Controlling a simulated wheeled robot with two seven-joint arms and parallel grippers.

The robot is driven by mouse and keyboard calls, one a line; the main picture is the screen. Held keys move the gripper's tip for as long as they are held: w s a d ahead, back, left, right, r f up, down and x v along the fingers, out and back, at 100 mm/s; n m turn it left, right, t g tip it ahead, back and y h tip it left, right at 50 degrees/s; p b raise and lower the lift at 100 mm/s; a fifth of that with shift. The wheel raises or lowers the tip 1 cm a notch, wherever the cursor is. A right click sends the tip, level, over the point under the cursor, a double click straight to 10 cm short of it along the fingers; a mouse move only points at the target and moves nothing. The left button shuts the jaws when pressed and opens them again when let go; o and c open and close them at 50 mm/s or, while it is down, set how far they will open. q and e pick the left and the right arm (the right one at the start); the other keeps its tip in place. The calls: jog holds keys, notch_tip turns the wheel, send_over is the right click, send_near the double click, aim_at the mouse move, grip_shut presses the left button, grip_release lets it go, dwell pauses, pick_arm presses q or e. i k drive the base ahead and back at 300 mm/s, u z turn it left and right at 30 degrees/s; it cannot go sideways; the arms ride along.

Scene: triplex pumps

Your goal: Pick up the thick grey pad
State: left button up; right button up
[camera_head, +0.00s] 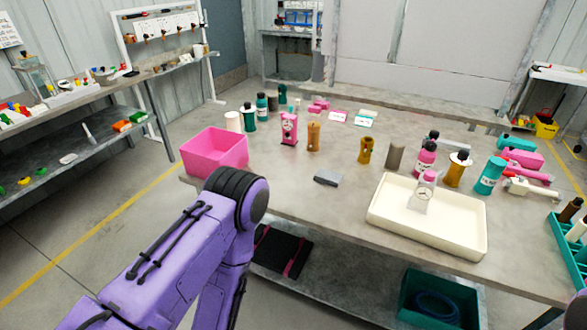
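A small dark grey block (327,178), which looks like the thick grey pad, lies flat on the grey table (290,200) near its front edge, left of the cream tray. Nothing touches it. My purple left arm comes in from the lower left and bends at a black joint just left of the pad. Its gripper is out of view. Only a small purple piece that seems to be my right arm shows at the lower right edge, and its gripper is not in view.
A pink bin (215,152) stands left of the pad. The cream tray (388,222) holds a clear bottle with a pink cap (423,190). Several bottles and cylinders stand behind the pad. A teal rack (566,240) is at the right. Bare tabletop surrounds the pad.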

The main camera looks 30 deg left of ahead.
aim_at(327, 177)
jog(key=u, duration=0.5)
jog(key=i, duration=0.95)
jog(key=u, duration=0.05)
